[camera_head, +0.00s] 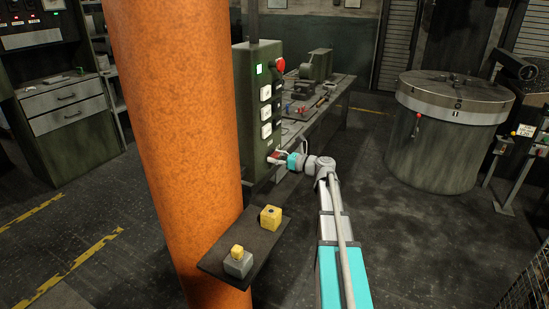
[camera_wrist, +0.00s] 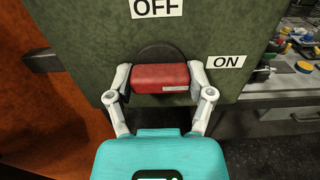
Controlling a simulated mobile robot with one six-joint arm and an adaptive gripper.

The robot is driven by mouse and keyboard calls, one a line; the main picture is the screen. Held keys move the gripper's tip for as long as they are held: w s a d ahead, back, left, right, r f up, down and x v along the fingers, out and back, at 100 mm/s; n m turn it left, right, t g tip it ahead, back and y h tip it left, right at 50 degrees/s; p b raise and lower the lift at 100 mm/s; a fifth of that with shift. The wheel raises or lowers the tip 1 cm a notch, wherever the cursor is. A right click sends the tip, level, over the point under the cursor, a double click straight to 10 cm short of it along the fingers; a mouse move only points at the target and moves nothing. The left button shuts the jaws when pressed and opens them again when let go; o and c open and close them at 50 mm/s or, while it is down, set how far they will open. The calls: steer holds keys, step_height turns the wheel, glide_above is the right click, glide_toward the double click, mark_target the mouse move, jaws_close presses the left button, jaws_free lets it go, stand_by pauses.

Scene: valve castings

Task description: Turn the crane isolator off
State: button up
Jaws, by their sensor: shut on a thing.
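The crane isolator has a red handle (camera_wrist: 160,78) on the lower part of a green control cabinet (camera_head: 242,110). In the wrist view the handle lies horizontal in front of a dark round plate (camera_wrist: 160,52). An OFF label (camera_wrist: 157,8) is above it and an ON label (camera_wrist: 225,62) is to its right. My gripper (camera_wrist: 160,82) has one finger at each end of the red handle and is shut on it. In the head view my gripper (camera_head: 278,158) reaches the cabinet's lower face, and the handle is mostly hidden there.
An orange pillar (camera_head: 175,130) stands left of the cabinet. A dark shelf (camera_head: 250,243) on it carries two small yellow-topped boxes. A workbench (camera_head: 335,95) with tools is behind the cabinet. A round drum-like machine (camera_head: 445,150) stands right. The floor between is clear.

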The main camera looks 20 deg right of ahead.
steer(key=shift+s+a+n, duration=0.1)
steer(key=shift+n, duration=0.4)
steer(key=n, duration=0.3)
steer(key=shift+n, duration=0.3)
steer(key=n, duration=0.4)
steer(key=shift+f+n, duration=0.1)
steer(key=shift+n, duration=0.2)
steer(key=n, duration=0.4)
steer(key=shift+n, duration=0.3)
steer(key=n, duration=0.4)
steer(key=shift+s, duration=0.1)
steer(key=o, duration=1)
steer(key=shift+o, duration=0.5)
